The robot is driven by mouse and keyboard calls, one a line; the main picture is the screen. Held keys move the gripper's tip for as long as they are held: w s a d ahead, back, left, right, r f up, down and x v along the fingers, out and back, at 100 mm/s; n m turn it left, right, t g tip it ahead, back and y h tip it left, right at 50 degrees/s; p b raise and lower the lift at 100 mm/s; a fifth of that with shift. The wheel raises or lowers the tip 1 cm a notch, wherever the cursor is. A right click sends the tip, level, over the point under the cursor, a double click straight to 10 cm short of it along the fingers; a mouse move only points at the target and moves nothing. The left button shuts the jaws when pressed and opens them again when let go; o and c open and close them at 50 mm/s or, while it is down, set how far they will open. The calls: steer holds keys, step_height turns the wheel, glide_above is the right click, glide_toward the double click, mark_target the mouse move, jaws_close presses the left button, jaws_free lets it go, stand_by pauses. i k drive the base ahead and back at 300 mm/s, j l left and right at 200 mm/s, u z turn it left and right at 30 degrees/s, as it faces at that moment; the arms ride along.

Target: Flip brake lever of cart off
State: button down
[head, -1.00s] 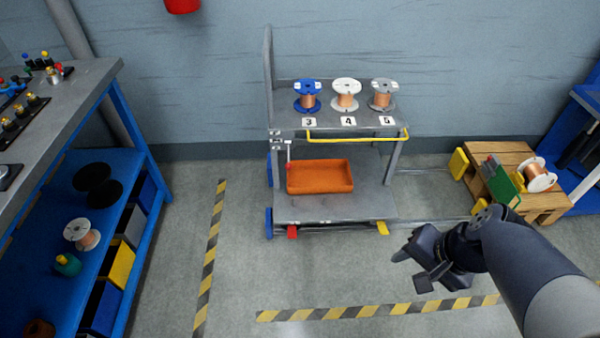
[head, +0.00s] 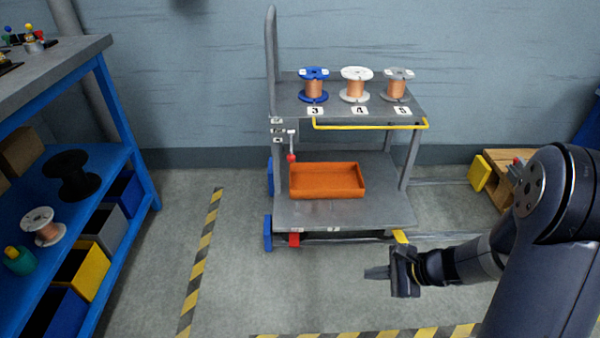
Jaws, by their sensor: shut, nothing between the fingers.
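The grey cart (head: 345,213) stands against the wall, with two decks and a tall handle post at its left. A small lever with a red knob (head: 291,157) hangs down from the cart's left front corner, below the top deck, beside small labels (head: 277,130). A red tab (head: 294,240) and a yellow tab (head: 400,236) sit low at the cart's front edge. I cannot tell for sure which part is the brake lever. My gripper (head: 376,273) is shut and empty, pointing left, in front of the cart's lower right, apart from it.
Blue, white and grey spools (head: 356,84) stand on the top deck behind a yellow rail (head: 370,126). An orange bin (head: 328,181) sits on the lower deck. A blue workbench (head: 130,150) is at left, a wooden pallet (head: 500,187) at right. Floor before the cart is clear.

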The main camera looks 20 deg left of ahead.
mark_target(291, 158)
steer(key=i+u, duration=0.25)
steer(key=i, duration=1.2)
steer(key=i+j, duration=0.1)
steer(key=j, duration=0.6)
